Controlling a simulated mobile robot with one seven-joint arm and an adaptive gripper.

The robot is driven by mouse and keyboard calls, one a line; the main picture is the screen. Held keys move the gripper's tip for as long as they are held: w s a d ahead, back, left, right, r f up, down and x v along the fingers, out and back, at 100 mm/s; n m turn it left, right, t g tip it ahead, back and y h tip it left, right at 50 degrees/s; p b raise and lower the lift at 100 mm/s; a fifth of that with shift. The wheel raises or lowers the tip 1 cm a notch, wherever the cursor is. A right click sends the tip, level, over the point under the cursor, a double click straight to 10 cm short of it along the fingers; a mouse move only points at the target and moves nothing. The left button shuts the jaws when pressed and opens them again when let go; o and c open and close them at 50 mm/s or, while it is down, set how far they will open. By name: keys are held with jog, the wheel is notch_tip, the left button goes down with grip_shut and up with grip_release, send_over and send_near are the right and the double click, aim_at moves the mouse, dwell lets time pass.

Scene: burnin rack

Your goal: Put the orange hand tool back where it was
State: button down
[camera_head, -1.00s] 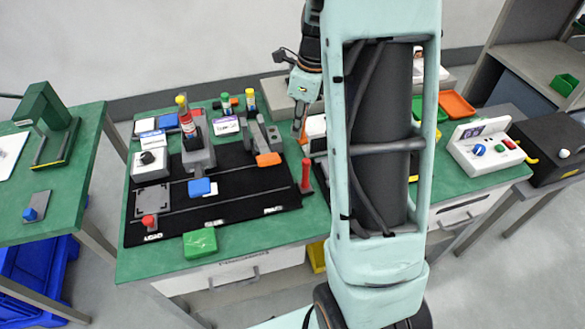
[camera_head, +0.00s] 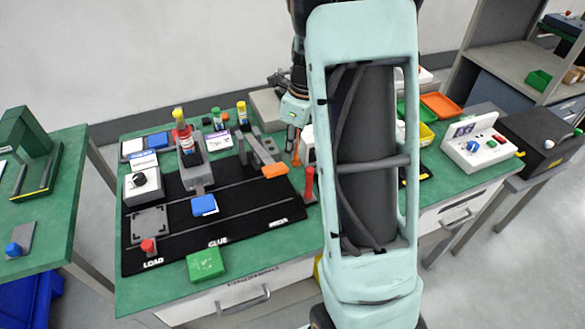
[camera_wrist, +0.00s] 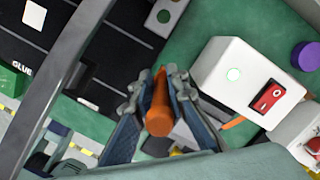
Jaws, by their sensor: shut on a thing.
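The orange hand tool (camera_wrist: 158,112) shows in the wrist view as an orange rod between the two fingers of my gripper (camera_wrist: 156,90). My gripper is shut on it. In the head view my gripper (camera_head: 293,122) is over the back part of the green bench, right of the black mat, and the orange tool (camera_head: 296,156) hangs below it. The tool's lower end is close to the bench there. I cannot tell whether it touches anything. My own arm hides part of the bench to the right.
A white box with a red switch (camera_wrist: 235,80) stands close to my gripper. The black mat (camera_head: 240,215) carries a lever with an orange end (camera_head: 274,170) and a blue block (camera_head: 205,206). A red upright post (camera_head: 309,184) stands at the mat's right edge. A green box (camera_head: 205,264) lies in front.

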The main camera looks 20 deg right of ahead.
aim_at(292, 163)
jog(key=shift+f+b, duration=0.3)
jog(key=shift+f, duration=2.6)
jog(key=shift+f, duration=0.15)
jog(key=c, duration=1.9)
grip_release()
jog(key=r, duration=0.4)
jog(key=s+r+p, duration=0.1)
jog(key=r, duration=0.3)
jog(key=d+r, duration=0.1)
jog(key=r, duration=0.3)
jog(key=shift+s+d+r+p, duration=0.1)
jog(key=shift+s+r+p, duration=0.05)
jog(key=shift+p, duration=0.15)
